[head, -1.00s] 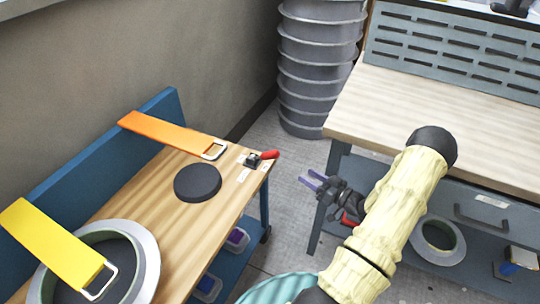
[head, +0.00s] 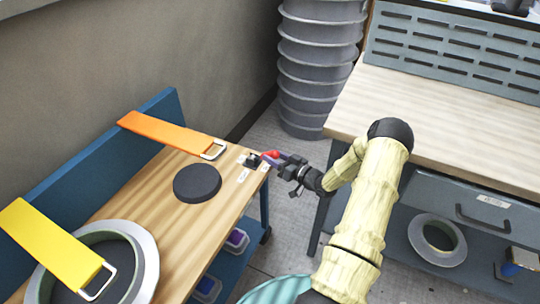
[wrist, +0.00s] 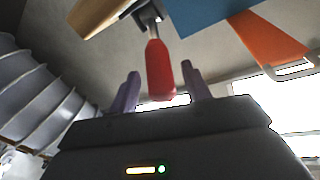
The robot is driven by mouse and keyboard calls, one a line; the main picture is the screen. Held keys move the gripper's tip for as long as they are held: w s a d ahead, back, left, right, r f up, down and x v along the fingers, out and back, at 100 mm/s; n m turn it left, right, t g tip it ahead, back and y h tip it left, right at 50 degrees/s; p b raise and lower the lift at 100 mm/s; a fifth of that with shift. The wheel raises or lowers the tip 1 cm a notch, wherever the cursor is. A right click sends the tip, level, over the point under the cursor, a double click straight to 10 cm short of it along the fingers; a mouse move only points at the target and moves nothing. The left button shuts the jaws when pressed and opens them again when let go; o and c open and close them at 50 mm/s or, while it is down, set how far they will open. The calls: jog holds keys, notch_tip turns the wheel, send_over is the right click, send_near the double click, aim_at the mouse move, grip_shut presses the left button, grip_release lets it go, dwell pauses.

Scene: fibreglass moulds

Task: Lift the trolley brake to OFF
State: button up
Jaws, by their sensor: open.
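The trolley brake is a small lever with a red grip (head: 270,154) on a dark bracket (head: 253,160) at the far right corner of the trolley's wooden top (head: 225,185). My gripper (head: 272,160) is open at the red grip. In the wrist view the red grip (wrist: 160,72) hangs between my two purple fingers (wrist: 160,92), with a gap on each side. Small white labels (head: 244,174) lie beside the bracket; their writing is too small to read.
On the trolley are an orange strap (head: 165,132), a black disc (head: 197,183), a yellow strap (head: 50,245) and a grey ring (head: 148,270). A workbench (head: 440,110) stands right, a ribbed grey duct (head: 318,60) behind. Grey floor shows between trolley and bench.

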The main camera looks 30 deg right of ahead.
jog(key=shift+x, duration=1.2)
jog(key=shift+c, duration=0.2)
grip_shut()
